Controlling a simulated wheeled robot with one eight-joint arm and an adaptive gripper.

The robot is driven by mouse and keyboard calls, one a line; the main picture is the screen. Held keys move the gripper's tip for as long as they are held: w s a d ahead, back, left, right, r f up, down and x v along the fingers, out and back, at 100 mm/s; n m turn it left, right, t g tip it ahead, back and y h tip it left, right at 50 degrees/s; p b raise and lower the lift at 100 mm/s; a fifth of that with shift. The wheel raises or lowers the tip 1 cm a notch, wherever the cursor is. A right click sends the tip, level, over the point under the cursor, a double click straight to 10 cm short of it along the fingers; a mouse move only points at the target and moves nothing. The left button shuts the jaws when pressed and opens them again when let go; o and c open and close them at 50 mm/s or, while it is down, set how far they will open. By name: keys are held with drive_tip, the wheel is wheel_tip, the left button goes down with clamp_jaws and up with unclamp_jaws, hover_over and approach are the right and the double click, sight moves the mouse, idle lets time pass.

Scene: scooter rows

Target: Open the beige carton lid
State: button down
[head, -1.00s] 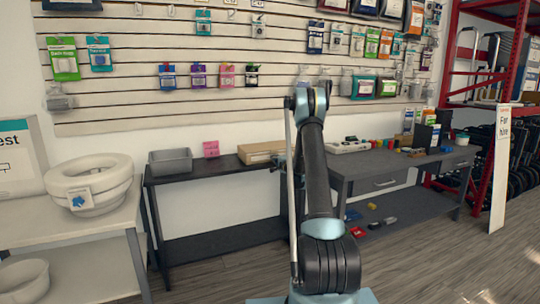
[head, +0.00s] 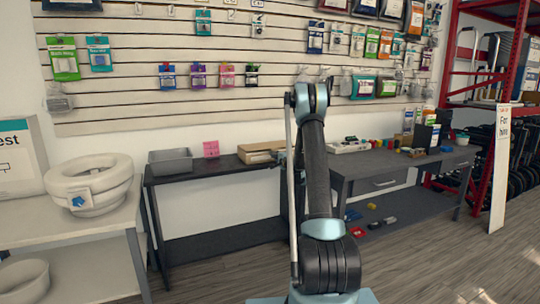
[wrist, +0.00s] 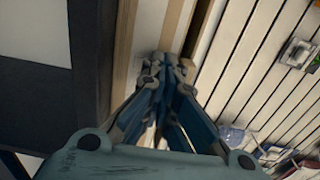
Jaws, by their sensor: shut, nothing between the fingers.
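The beige carton (head: 258,148) lies on the dark left-hand table, against the wall, just left of my arm. Its lid looks slightly raised in the head view, but how far is hard to tell. In the wrist view the carton's beige edge (wrist: 124,60) runs up the picture, with a pale strip and a darker gap beside it. My gripper (wrist: 165,66) is shut and empty, with its fingertips at the carton's edge strips. Whether they touch is unclear. In the head view my gripper is mostly hidden behind my arm, at the carton's right end.
A dark workbench (head: 375,168) with small items is on the right. The slatted wall (head: 200,103) with hanging packets rises close behind. The floor in front is clear.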

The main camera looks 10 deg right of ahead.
drive_tip(key=shift+r, duration=0.15)
drive_tip(key=shift+w+a+r, duration=0.1)
drive_tip(key=shift+r, duration=1.1)
drive_tip(key=shift+w+r, duration=0.1)
drive_tip(key=shift+r, duration=1.2)
drive_tip(key=shift+w+a+r, duration=0.1)
drive_tip(key=shift+w+r, duration=0.15)
drive_tip(key=shift+r, duration=0.95)
drive_tip(key=shift+w+a+r, duration=0.1)
drive_tip(key=shift+w+r, duration=0.1)
drive_tip(key=shift+r, duration=0.95)
drive_tip(key=shift+w+a+r, duration=0.25)
drive_tip(key=shift+w+r, duration=0.6)
drive_tip(key=shift+r, duration=0.05)
drive_tip(key=shift+w+a+r, duration=0.25)
drive_tip(key=shift+w+r, duration=0.6)
drive_tip(key=shift+w, duration=0.1)
